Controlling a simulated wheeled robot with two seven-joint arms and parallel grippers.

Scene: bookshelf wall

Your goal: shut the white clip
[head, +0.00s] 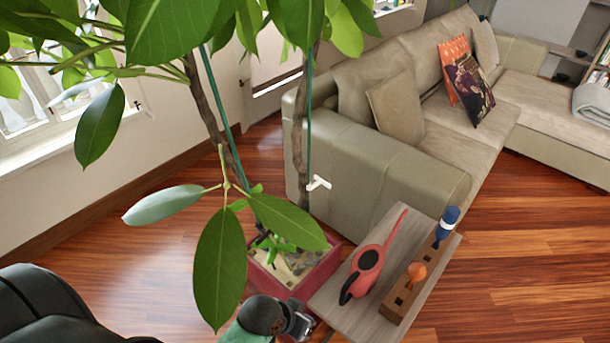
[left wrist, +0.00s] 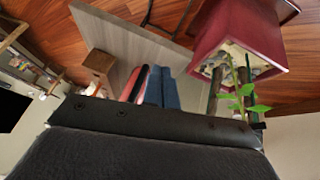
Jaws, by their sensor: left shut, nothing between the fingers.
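The white clip (head: 318,183) is a small pale piece at the right-hand plant stem (head: 298,130) and its thin green stake (head: 309,110), in front of the sofa arm. It juts out to the right; it is too small to tell how far its jaws stand apart or whether it encloses both. My left gripper (head: 301,322) is low at the bottom edge, beside the pot and well below the clip. Its two blue fingers (left wrist: 161,88) are together and empty in the left wrist view. I do not make out the clip there. My right gripper is in neither view.
The red pot (head: 318,272) stands beside a grey bench (head: 330,293). On the bench lie a red tool (head: 368,260) and a wooden block (head: 399,297) holding orange-handled and blue-handled tools. Large leaves (head: 221,270) hang in front of the stems. The sofa (head: 385,165) stands behind.

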